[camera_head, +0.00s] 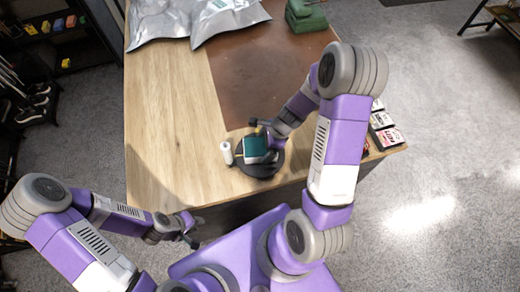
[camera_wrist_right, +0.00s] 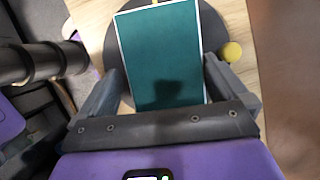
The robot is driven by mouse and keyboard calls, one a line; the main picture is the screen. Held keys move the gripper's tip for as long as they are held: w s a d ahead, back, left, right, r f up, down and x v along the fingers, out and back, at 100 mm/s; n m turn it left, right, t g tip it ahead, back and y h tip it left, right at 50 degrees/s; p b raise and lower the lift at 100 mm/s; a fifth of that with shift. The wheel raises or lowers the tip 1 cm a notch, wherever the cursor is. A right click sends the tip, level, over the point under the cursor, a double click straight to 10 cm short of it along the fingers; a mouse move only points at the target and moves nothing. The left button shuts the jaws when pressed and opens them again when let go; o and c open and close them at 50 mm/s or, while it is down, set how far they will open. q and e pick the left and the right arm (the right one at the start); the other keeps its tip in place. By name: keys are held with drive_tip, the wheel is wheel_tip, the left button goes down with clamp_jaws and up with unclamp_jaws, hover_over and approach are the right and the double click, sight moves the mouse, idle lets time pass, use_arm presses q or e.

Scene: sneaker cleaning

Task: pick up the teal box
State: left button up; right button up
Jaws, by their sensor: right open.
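The teal box (camera_head: 255,147) lies on a round dark plate (camera_head: 262,172) near the front edge of the table. In the right wrist view the teal box (camera_wrist_right: 162,55) shows a flat teal top with thin white edges. My right gripper (camera_head: 262,140) is over the box; in its wrist view the open fingers (camera_wrist_right: 160,88) stand on either side of the box's near part. I cannot tell whether they touch it. My left gripper (camera_head: 190,233) is low at the left, off the table's front edge and away from the box; its jaw state is unclear.
A white cylinder (camera_head: 227,153) stands just left of the plate. A yellow round thing (camera_wrist_right: 232,52) is right of the box. Small boxes (camera_head: 388,136) sit at the table's right edge. Silvery bags (camera_head: 190,18) and a green case (camera_head: 306,15) are at the back. The table's left part is clear.

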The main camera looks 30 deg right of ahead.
sight(263, 146)
drive_tip(key=shift+w+x, duration=0.1)
drive_tip(key=shift+x, duration=0.8)
drive_tip(key=shift+w+x, duration=0.15)
drive_tip(key=shift+x, duration=0.7)
drive_tip(key=shift+f+b, duration=0.15)
drive_tip(key=shift+b, duration=0.25)
drive_tip(key=shift+c, duration=0.3)
drive_tip(key=c, duration=1)
